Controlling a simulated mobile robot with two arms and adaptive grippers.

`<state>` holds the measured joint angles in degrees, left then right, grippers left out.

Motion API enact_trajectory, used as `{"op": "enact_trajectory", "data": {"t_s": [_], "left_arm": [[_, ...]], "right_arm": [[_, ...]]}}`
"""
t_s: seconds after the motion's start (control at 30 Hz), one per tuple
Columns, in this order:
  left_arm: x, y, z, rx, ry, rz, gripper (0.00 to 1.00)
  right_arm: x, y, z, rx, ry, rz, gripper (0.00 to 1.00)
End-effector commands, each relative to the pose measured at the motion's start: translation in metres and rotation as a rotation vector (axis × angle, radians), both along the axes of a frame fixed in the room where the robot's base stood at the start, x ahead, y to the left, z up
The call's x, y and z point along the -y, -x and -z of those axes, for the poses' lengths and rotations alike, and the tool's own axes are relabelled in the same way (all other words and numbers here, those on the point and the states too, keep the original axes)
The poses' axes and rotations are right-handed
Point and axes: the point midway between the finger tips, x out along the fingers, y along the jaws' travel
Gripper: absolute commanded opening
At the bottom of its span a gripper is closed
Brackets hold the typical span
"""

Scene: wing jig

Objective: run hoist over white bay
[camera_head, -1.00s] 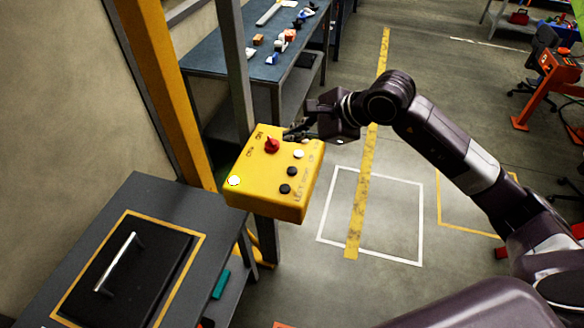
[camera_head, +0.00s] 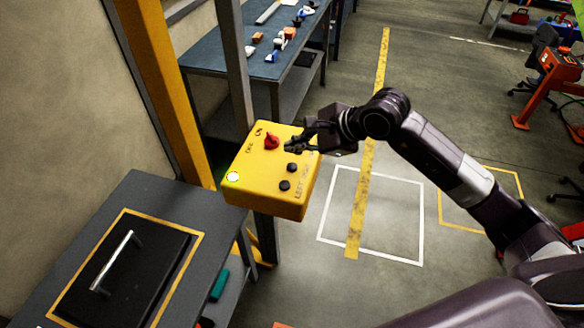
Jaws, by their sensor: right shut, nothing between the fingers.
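The yellow control box (camera_head: 250,190) is mounted on a post at the centre left. It carries a red knob (camera_head: 271,141) by OFF and ON markings, a round pale lamp (camera_head: 233,177) at its left corner, and black buttons (camera_head: 292,167) on the right. My right gripper (camera_head: 290,146) is shut and empty. Contact cannot be told. The white bay (camera_head: 422,225) is a white outlined square on the floor. No hoist and no left gripper are in view.
A grey cabinet (camera_head: 190,215) with a black handled panel stands at the lower left. A blue workbench (camera_head: 215,62) with small parts is behind the box. A yellow floor stripe (camera_head: 353,235) crosses the white bay. A yellow outlined bay (camera_head: 462,227) lies to the right.

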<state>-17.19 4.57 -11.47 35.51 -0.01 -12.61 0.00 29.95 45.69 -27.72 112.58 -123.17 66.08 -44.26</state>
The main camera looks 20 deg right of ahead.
Motion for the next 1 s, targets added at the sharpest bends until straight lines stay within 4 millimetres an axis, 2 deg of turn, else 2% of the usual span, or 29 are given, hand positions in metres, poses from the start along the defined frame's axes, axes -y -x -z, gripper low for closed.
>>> {"op": "enact_trajectory", "data": {"t_s": [0.1,0.23,1.0], "left_arm": [[0.000,0.000,0.019,0.000,0.000,0.000,0.56],[0.000,0.000,0.030,0.000,0.000,0.000,0.56],[0.000,0.000,0.032,0.000,0.000,0.000,0.56]], "right_arm": [[0.001,0.000,0.025,-0.001,0.002,0.001,0.00],[0.000,0.000,0.036,0.000,0.001,0.001,0.00],[0.000,0.000,0.037,0.000,0.001,0.001,0.00]]}}
